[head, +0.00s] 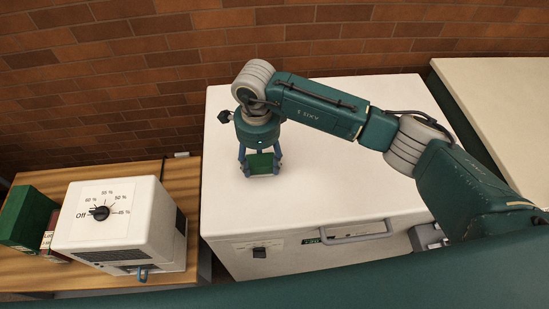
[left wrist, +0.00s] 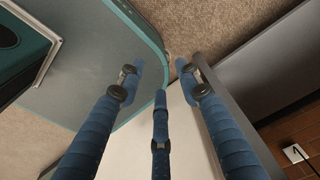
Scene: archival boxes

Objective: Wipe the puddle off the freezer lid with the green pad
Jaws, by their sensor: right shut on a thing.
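The white freezer lid (head: 330,120) fills the middle of the head view. My right gripper (head: 261,166) points down over its left part and is shut on the green pad (head: 261,163). The pad is at or close to the lid surface; I cannot tell if it touches. I see no clear puddle on the lid; the arm and gripper cover part of it. My left gripper (left wrist: 160,80) shows only in the left wrist view, with its blue fingers spread and nothing between them.
Left of the freezer, a wooden table (head: 182,175) holds a white box with a dial (head: 110,225), a green box (head: 27,218) and a red-and-white box (head: 47,238). A freezer handle (head: 348,235) sits on the front. A brick wall (head: 130,75) stands behind. Another pale top (head: 500,100) is at right.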

